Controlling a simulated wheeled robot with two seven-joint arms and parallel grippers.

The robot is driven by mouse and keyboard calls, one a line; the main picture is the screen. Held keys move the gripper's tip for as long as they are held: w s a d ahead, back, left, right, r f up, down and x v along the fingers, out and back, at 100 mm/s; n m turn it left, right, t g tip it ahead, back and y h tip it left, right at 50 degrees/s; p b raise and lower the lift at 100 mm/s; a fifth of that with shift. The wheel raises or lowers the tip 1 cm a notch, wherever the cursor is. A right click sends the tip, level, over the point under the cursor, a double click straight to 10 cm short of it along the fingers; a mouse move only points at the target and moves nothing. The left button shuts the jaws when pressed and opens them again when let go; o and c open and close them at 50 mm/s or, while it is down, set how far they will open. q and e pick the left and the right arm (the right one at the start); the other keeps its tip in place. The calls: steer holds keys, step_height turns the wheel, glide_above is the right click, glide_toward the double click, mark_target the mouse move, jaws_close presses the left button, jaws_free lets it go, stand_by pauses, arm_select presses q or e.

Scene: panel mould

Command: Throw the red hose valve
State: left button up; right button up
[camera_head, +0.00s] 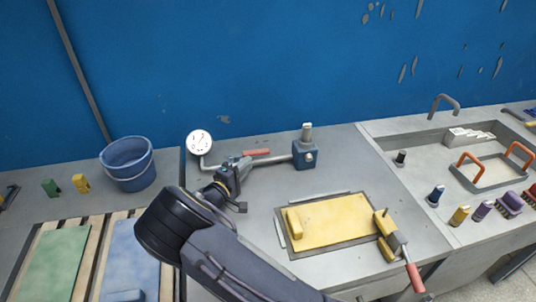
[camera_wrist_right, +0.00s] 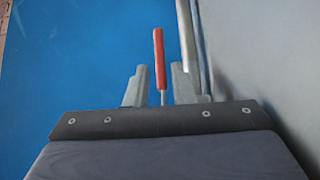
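The hose valve's red lever (camera_head: 257,152) lies nearly level above a grey pipe (camera_head: 270,160) that runs between a round white gauge (camera_head: 199,142) and a blue block (camera_head: 305,155). My right gripper (camera_head: 236,167) is at the left end of the lever. In the right wrist view the red lever (camera_wrist_right: 158,55) stands out between and beyond the two grey fingertips (camera_wrist_right: 161,85). Gaps show on both sides of its thin stem, so the gripper is open around it. My left gripper is not in view.
A blue bucket (camera_head: 128,164) stands at the back left. A yellow panel (camera_head: 330,222) lies in a mould in front of the valve, with a red-handled tool (camera_head: 413,275) to its right. A sink (camera_head: 460,150) and several small bottles are at the right. A blue wall rises behind.

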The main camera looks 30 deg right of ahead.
mark_target(257, 155)
steer(key=shift+w+d+r, duration=0.1)
steer(key=shift+w+d, duration=0.05)
steer(key=p+x, duration=0.1)
steer(key=x, duration=0.6)
steer(key=shift+w+d, duration=0.1)
steer(key=shift+d, duration=0.05)
jaws_close()
